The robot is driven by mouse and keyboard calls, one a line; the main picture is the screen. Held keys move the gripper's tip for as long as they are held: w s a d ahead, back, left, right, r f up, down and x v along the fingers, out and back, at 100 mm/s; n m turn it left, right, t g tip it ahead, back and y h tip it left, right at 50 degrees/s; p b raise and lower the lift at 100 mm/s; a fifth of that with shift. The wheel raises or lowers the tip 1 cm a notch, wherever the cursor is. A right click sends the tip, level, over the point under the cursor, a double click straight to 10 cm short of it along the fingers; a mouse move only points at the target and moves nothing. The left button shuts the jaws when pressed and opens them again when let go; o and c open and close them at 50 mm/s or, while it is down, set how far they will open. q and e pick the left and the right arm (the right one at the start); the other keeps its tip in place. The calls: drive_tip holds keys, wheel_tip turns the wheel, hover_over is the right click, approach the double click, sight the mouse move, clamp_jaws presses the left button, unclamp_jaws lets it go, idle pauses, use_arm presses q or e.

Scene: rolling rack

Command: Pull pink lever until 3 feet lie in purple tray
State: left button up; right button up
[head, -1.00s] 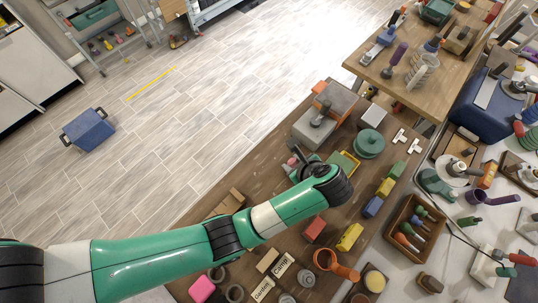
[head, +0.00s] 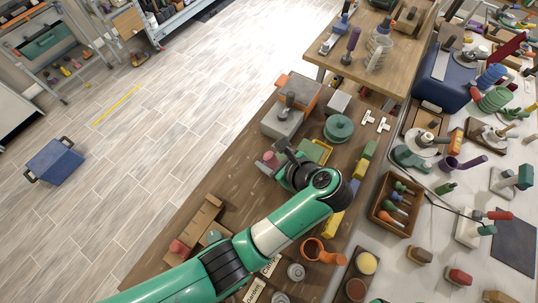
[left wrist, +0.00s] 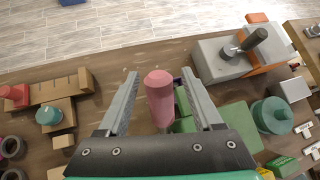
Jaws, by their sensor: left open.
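The pink lever (left wrist: 160,98) is an upright cylinder with a rounded top. In the left wrist view it stands between the two fingers of my left gripper (left wrist: 160,92), which is open, with gaps on both sides. In the head view the lever's pink end (head: 269,159) shows by the fingertips of my left gripper (head: 277,164). The lever's base is hidden behind the gripper body. I cannot make out any feet. My right gripper is not in view.
A grey block with a dark handle (head: 283,120) stands behind the gripper. A green round lidded item (head: 338,128) is to its right. A wooden stepped block (head: 200,222) lies at left. A tool box (head: 396,207) is at right. Bare wood lies left of the gripper.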

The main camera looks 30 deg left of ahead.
use_arm(q)
drive_tip(key=shift+s+d+r, duration=0.15)
drive_tip(key=shift+d+r, duration=0.2)
drive_tip(key=shift+d, duration=0.05)
drive_tip(key=p+v, duration=0.1)
drive_tip(key=v, duration=0.3)
drive_tip(key=shift+a+r, duration=0.1)
drive_tip(key=shift+r, duration=0.2)
drive_tip(key=p+v, duration=0.6)
drive_tip(key=shift+d, duration=0.3)
drive_tip(key=shift+s+f, duration=0.1)
drive_tip(key=shift+f, duration=0.1)
